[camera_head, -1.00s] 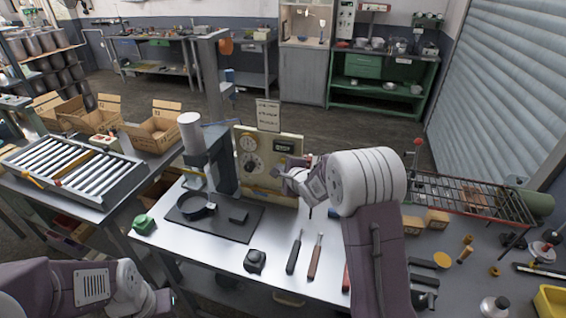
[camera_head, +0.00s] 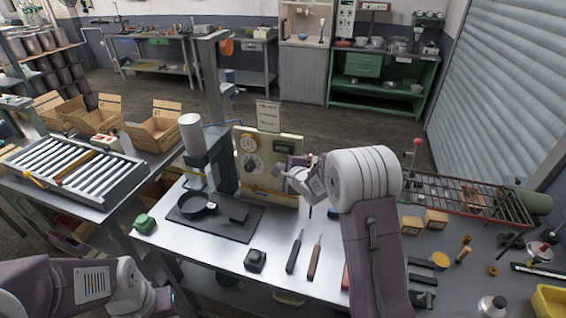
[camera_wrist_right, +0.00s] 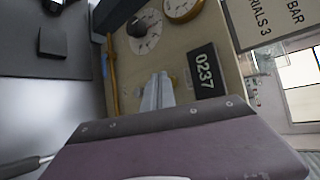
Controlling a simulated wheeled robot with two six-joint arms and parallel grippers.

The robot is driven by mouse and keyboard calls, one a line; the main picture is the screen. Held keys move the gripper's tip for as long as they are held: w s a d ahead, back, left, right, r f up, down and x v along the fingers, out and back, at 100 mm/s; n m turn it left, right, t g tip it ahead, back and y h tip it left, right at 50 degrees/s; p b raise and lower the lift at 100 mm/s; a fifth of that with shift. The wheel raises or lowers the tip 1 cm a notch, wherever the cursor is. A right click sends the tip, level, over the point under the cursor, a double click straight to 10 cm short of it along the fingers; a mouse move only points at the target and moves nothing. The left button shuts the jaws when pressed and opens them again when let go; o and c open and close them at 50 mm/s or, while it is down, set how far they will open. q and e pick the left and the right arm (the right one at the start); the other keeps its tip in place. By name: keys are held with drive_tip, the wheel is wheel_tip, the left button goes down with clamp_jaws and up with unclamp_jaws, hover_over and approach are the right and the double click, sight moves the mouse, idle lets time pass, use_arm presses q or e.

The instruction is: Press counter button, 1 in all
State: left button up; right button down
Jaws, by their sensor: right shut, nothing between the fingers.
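A cream control panel (camera_head: 252,180) stands at the back of the bench, with two dials and a dark counter (camera_head: 284,146). In the right wrist view the counter (camera_wrist_right: 205,71) reads 0237. My right gripper (camera_head: 287,167) is shut and empty, right in front of the panel below the counter. In the right wrist view its fingertips (camera_wrist_right: 160,84) point at the panel face beside the counter. I cannot make out the button, and I cannot tell whether the fingertips touch the panel. My left arm is at the bottom left; its fingers are not clearly visible.
A wire rack (camera_head: 470,195) stands right.

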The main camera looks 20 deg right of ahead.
drive_tip(key=shift+w+d+p, duration=0.25)
drive_tip(key=shift+w+p, duration=0.15)
drive_tip(key=shift+p, duration=0.05)
idle(0.4)
idle(0.3)
drive_tip(key=shift+s+a+b, duration=0.3)
drive_tip(key=shift+s+a, duration=0.2)
drive_tip(key=shift+s, duration=0.25)
drive_tip(key=s+a, duration=0.1)
drive_tip(key=s, duration=0.1)
drive_tip(key=s+a+b, duration=0.1)
drive_tip(key=s, duration=0.1)
drive_tip(key=shift+a, duration=0.4)
